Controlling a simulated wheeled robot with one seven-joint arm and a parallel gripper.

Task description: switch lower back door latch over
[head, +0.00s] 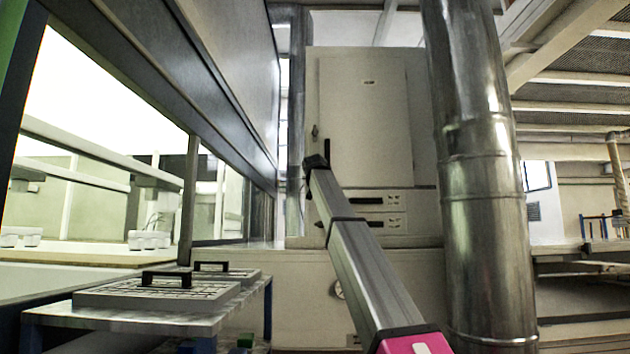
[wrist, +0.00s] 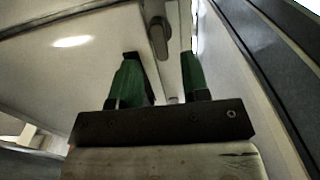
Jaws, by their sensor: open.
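A tall pale cabinet door (head: 365,120) stands at the back in the head view. A small dark fitting (head: 315,131) sits at its left edge; I cannot tell if it is the lower latch. In the wrist view a dark elongated latch handle (wrist: 157,35) sits on a pale upright strip, beyond my gripper (wrist: 159,60) and in line with the gap between its green fingers. The fingers are apart and empty, and appear not to touch the handle. In the head view, my arm reaches the door's lower left, and the gripper is mostly hidden.
A shiny metal duct (head: 475,190) stands right of the cabinet. A dark-framed glazed panel (head: 225,85) runs along the left. A low table (head: 130,318) holds trays with black handles (head: 165,280). Two drawer-like panels (head: 385,200) lie below the door.

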